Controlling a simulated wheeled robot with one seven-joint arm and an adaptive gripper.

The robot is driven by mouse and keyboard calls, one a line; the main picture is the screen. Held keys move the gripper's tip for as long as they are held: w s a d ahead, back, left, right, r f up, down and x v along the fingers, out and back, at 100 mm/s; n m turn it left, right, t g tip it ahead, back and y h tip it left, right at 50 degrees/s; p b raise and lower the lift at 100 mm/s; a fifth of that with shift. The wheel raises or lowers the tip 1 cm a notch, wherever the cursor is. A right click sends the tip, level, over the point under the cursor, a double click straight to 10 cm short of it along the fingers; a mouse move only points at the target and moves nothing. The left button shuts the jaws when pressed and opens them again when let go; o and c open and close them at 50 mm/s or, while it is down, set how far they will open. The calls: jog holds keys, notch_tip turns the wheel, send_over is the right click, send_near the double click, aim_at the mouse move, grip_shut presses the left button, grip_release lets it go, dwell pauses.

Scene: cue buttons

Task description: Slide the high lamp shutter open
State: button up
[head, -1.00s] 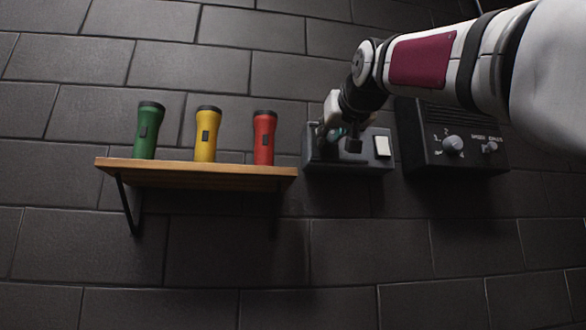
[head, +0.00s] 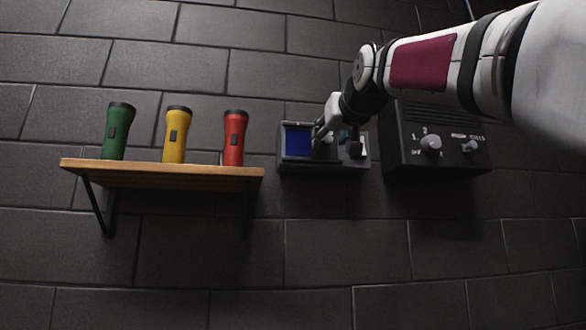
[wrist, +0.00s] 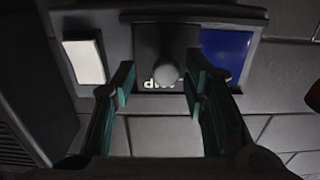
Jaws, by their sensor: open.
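A dark wall box (head: 325,167) holds a blue panel (head: 297,142) at its left, which also shows in the wrist view (wrist: 228,52) at the right. Beside the blue panel is a dark shutter plate (wrist: 146,42) with a round grey knob (wrist: 166,72) on it. A white button (wrist: 84,61) is on the far side of the plate. My gripper (head: 333,140) is in front of the box. In the wrist view its two fingers (wrist: 160,84) are open, one on each side of the knob; contact cannot be told. Small lettering by the knob is partly hidden.
A black panel with knobs (head: 440,165) is close on the right. The wall below is clear.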

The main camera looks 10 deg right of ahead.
jog(key=shift+s, duration=0.1)
jog(key=s, duration=1.1)
jog(key=shift+s, duration=0.4)
notch_tip(320, 180, down, 15)
jog(key=g, duration=0.4)
jog(key=s+f+g, duration=0.3)
jog(key=s+f, duration=0.3)
jog(key=f, duration=0.7)
jog(key=s+f+g, duration=0.3)
jog(key=s+f, duration=0.4)
jog(key=f, duration=0.7)
jog(key=s+f+g, duration=0.3)
jog(key=s+f, duration=0.4)
jog(key=f, duration=0.7)
jog(key=shift+s, duration=0.2)
